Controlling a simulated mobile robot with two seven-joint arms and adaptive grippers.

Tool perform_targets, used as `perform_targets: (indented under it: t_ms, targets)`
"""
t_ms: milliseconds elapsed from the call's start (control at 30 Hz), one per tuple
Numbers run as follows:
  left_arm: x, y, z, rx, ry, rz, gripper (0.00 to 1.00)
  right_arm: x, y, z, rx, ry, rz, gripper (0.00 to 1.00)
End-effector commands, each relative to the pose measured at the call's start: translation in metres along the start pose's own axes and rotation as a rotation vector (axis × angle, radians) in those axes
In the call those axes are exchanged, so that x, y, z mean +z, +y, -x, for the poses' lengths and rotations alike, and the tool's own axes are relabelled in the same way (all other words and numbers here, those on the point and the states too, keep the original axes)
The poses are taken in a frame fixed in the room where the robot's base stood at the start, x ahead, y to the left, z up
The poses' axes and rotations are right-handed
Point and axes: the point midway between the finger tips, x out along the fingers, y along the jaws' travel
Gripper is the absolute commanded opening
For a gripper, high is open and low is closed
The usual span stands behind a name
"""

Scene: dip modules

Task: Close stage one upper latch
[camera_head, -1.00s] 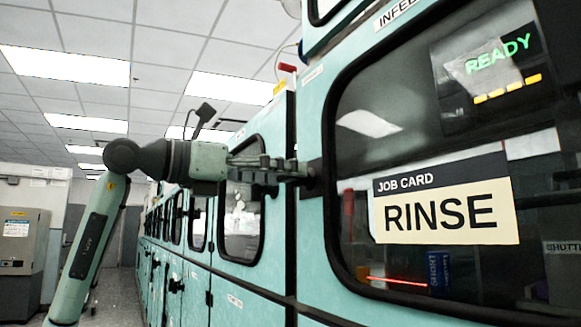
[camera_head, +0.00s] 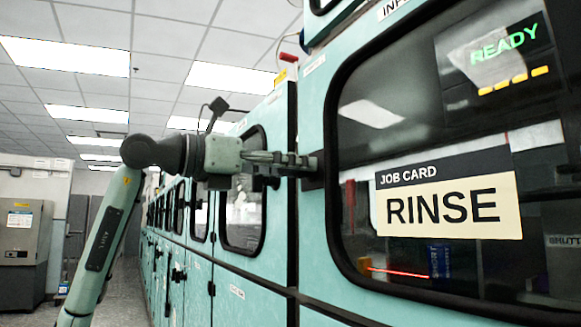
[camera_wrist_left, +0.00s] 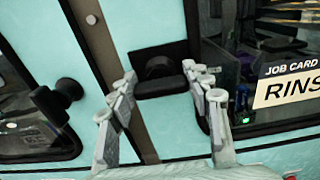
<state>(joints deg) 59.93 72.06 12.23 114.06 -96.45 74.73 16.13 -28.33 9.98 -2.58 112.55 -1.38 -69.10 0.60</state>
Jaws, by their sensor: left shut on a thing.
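A black latch (camera_head: 312,178) sits at the left edge of the large windowed door, beside the seam between two teal panels. In the left wrist view the latch (camera_wrist_left: 160,68) is a dark knob on a dark plate. My left gripper (camera_head: 303,164) reaches it from the left, and its fingers are on either side of the knob, shut on it. In the wrist view the fingertips (camera_wrist_left: 160,76) overlap the latch's sides, and part of its contact is hidden. My right gripper is not in view.
The door window (camera_head: 385,130) carries a RINSE job card (camera_head: 448,207) and shows a green READY display behind it. A second black knob (camera_wrist_left: 57,100) stands out from the left panel. A row of teal cabinets runs back beside an open aisle (camera_head: 125,290).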

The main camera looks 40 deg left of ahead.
Motion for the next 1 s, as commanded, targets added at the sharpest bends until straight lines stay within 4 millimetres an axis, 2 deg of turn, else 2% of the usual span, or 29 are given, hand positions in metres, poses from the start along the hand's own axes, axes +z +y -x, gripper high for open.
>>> perform_targets:
  t_ms: [367, 1000]
  targets:
    - [-0.001, 0.001, 0.0, 0.002, 0.002, 0.136, 0.2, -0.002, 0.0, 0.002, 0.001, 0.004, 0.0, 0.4]
    - [-0.002, 0.003, 0.0, 0.003, 0.001, 0.723, 0.2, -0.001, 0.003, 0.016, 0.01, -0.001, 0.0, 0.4]
